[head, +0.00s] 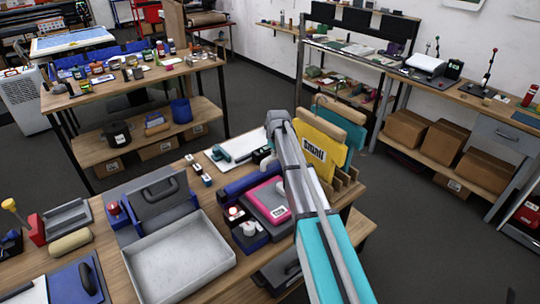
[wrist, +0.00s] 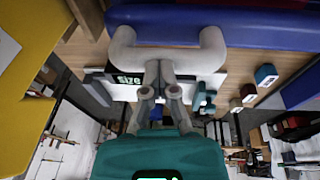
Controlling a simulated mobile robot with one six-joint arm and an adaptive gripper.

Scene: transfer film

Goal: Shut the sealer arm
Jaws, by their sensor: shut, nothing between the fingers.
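A long blue bar (wrist: 220,22) with a pale grey U-shaped handle (wrist: 212,48) crosses the top of the wrist view; I take it for the sealer arm. In the head view the blue bar (head: 240,187) lies behind a pink-topped device (head: 262,198). I cannot tell how far the bar is raised. My gripper (wrist: 159,72) is shut and empty, its fingertips at the middle of the handle. I cannot tell whether they touch it. In the head view my arm hides most of the gripper.
A yellow "Small" folder (head: 318,142) hangs close right of my arm. A grey tray (head: 180,262), a small box with a white knob (head: 249,230) and a white board (head: 240,147) crowd the bench. Open floor lies beyond.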

